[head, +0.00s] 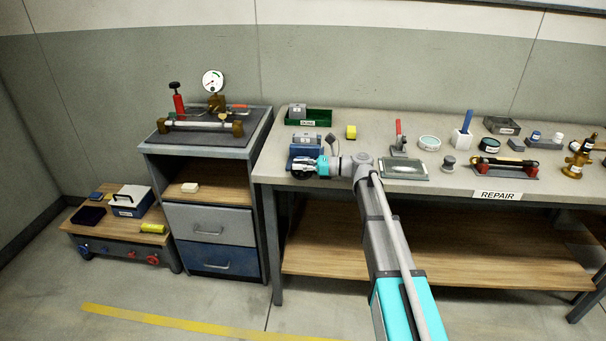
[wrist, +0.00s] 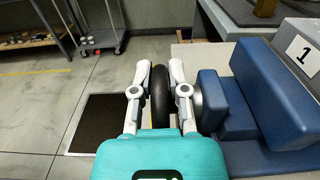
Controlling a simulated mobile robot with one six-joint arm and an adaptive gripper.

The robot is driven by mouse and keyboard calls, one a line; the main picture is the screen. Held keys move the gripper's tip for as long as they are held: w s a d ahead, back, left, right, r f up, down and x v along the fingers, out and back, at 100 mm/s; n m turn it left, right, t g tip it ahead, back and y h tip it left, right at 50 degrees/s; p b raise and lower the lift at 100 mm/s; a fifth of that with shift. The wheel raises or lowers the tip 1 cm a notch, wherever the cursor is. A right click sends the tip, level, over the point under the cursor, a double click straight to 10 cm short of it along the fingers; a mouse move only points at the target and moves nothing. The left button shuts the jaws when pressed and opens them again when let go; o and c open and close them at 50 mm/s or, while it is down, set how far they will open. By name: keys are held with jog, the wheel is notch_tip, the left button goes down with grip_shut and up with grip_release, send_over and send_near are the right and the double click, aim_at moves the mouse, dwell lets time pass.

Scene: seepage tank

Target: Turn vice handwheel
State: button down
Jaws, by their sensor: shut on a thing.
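The blue vice (head: 304,150) sits at the left front of the repair bench. In the wrist view its blue body (wrist: 265,90) fills the right side. The black handwheel (wrist: 159,97) is seen edge-on at the vice's left, joined to it by a grey hub. My gripper (wrist: 160,68) is shut on the handwheel, one white finger on each side of its rim. In the head view my gripper (head: 314,165) is at the vice's front and partly hides the wheel (head: 300,167). A label "1" (wrist: 303,49) shows at the vice's right in the wrist view.
A cabinet (head: 210,215) bearing a gauge rig (head: 213,105) stands left. The floor in front is clear.

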jog(key=shift+y+b, duration=0.4)
jog(key=shift+b, duration=0.05)
jog(key=shift+r, duration=0.1)
jog(key=c, duration=0.9)
grip_release()
jog(key=shift+r, duration=0.1)
